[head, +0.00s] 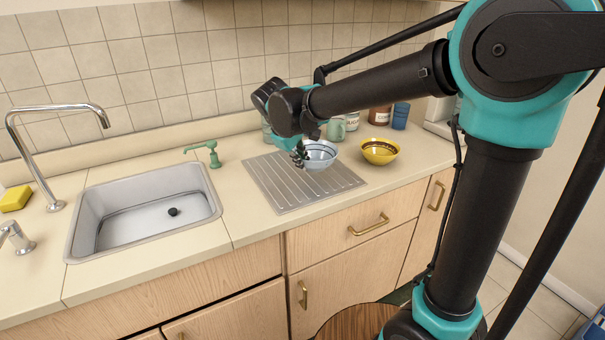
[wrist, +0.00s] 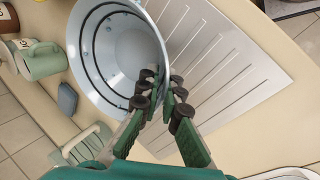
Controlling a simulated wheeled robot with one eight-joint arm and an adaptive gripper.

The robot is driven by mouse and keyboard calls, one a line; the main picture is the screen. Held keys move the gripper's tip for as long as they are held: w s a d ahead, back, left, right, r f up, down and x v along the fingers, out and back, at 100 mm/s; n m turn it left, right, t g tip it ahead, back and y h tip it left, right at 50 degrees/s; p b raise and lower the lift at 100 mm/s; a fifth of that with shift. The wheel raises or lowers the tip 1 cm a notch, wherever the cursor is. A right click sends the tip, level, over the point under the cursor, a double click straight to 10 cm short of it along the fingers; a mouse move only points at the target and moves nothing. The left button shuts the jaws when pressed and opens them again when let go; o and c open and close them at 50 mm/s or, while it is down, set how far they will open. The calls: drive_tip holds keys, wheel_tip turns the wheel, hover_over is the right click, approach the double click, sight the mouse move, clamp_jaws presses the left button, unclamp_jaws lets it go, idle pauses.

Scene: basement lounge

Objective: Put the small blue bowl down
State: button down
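The small blue bowl (head: 321,154) is pale blue with dark rings inside. In the head view it is at the back right part of the ribbed metal drainboard (head: 290,190). My gripper (head: 300,153) is at the bowl's left side. In the wrist view the fingers (wrist: 162,92) are closed on the near rim of the bowl (wrist: 130,50), one on each side of its wall. The bowl overlaps the edge of the drainboard (wrist: 225,70) in that view. I cannot tell whether its base touches the surface; the base is hidden.
A yellow bowl (head: 380,151) stands on the counter to the right. A green mug (head: 336,129), jars and a blue cup (head: 400,115) stand along the back. The sink (head: 145,212) and a green tap (head: 207,153) are left. The drainboard's front is clear.

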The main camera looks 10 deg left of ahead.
drive_tip(key=shift+f, duration=2.05)
drive_tip(key=shift+f, duration=0.15)
drive_tip(key=c, duration=1.7)
unclamp_jaws()
drive_tip(key=v, duration=1.2)
drive_tip(key=s+d+f+m+g+y, duration=0.1)
drive_tip(key=d+f+m, duration=0.2)
drive_tip(key=d+f, duration=0.45)
drive_tip(key=s+d+f+m, duration=0.15)
drive_tip(key=d+f, duration=0.25)
drive_tip(key=d, duration=0.7)
drive_tip(key=s+d+f+m, duration=0.2)
drive_tip(key=s+d+f, duration=0.1)
drive_tip(key=s+d+f+m+y, duration=0.1)
drive_tip(key=s+d+f+m, duration=0.1)
drive_tip(key=s+d+f, duration=0.2)
drive_tip(key=s+d+f+m, duration=0.3)
drive_tip(key=d+f, duration=0.1)
drive_tip(key=shift+s+d+t+y, duration=0.2)
drive_tip(key=shift+t+y, duration=0.2)
